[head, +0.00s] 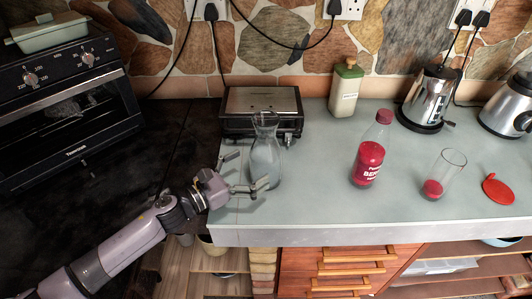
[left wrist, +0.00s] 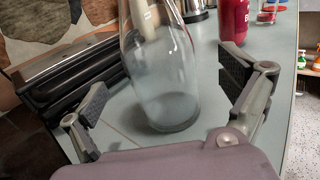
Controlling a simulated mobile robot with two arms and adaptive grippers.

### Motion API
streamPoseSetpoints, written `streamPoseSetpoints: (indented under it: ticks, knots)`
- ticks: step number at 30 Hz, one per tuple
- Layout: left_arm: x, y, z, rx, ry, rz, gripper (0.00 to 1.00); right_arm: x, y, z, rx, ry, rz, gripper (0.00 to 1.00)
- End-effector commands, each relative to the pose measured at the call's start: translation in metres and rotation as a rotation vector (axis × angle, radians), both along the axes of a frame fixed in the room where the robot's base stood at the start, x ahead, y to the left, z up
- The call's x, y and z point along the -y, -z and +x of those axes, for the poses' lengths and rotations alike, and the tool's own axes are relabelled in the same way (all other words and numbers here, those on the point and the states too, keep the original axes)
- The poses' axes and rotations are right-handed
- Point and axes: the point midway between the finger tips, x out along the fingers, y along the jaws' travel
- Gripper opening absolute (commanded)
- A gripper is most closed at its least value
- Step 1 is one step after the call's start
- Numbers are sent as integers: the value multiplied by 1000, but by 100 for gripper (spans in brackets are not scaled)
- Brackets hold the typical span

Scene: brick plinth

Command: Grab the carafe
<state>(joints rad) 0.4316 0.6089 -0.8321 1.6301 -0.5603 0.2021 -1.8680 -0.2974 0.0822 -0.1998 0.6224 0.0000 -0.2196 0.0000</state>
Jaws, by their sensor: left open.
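The clear glass carafe (head: 265,160) stands upright on the grey-green counter (head: 310,205), in front of the toaster. It also shows in the left wrist view (left wrist: 163,85), where its body sits between and just beyond my finger pads. My left gripper (head: 247,173) is open at the counter's left end, with one finger behind the carafe's left side and one in front of it. I cannot tell whether either finger touches the glass. My right gripper is not in view.
A toaster (head: 240,122) is close behind the carafe. A red berry-drink bottle (head: 369,165), a glass with red liquid (head: 443,178) and a red lid (head: 497,190) are to the right. A green-topped container (head: 345,95) and a kettle (head: 430,95) stand behind. The counter's front edge is near.

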Motion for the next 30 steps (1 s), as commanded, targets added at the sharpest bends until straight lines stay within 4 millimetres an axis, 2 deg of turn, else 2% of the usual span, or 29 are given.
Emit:
streamPoseSetpoints:
  ticks: [1, 4, 10, 14, 23, 30]
  knots:
    - [3, -1, 2, -1, 0, -1, 95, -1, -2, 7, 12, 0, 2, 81]
    - [7, -2, 6, -1, 0, -2, 95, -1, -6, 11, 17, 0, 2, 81]
    - [29, -8, 25, -2, 0, -3, 95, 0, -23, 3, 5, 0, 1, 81]
    - [41, -5, 34, -1, 0, -2, 95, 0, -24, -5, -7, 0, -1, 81]
    - [43, -2, 36, -1, 0, -1, 95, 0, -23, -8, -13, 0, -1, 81]
    - [43, -2, 36, -1, -1, -1, 79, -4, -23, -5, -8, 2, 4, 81]
